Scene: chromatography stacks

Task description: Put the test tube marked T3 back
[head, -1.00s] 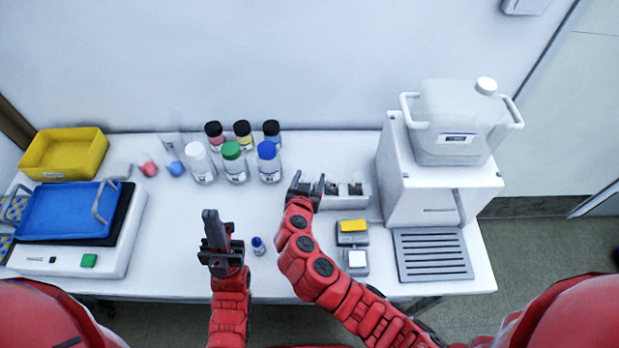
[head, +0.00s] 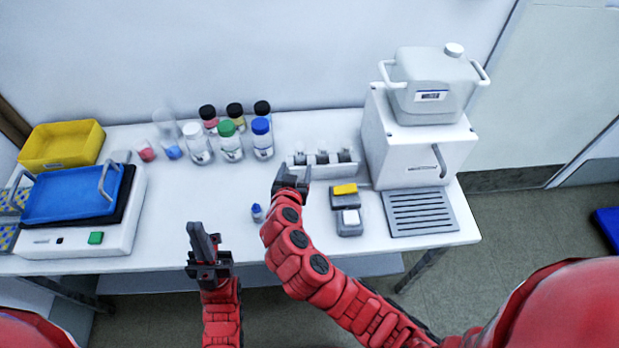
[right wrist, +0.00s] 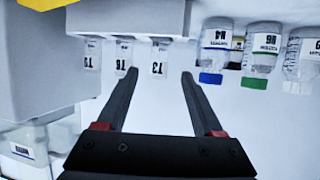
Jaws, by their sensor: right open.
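The test tube marked T3 (right wrist: 159,60) stands in the white rack (right wrist: 125,18), at the end nearer the bottles. Two more tubes (right wrist: 124,58) (right wrist: 92,55) stand beside it in a row. The right wrist picture is upside down. My right gripper (right wrist: 158,78) is open and empty, its fingers pointing towards T3 and apart from it. In the head view the rack (head: 325,172) is behind and right of my right gripper (head: 291,176). My left gripper (head: 207,243) hangs near the table's front edge; its jaw gap is unclear.
Several capped bottles (head: 231,143) stand left of the rack. A small blue-capped vial (head: 257,212) stands between my grippers. Two small blocks (head: 345,196) (head: 349,222) lie front right of the rack. A white machine (head: 415,140) stands at right, a blue tray (head: 72,195) at left.

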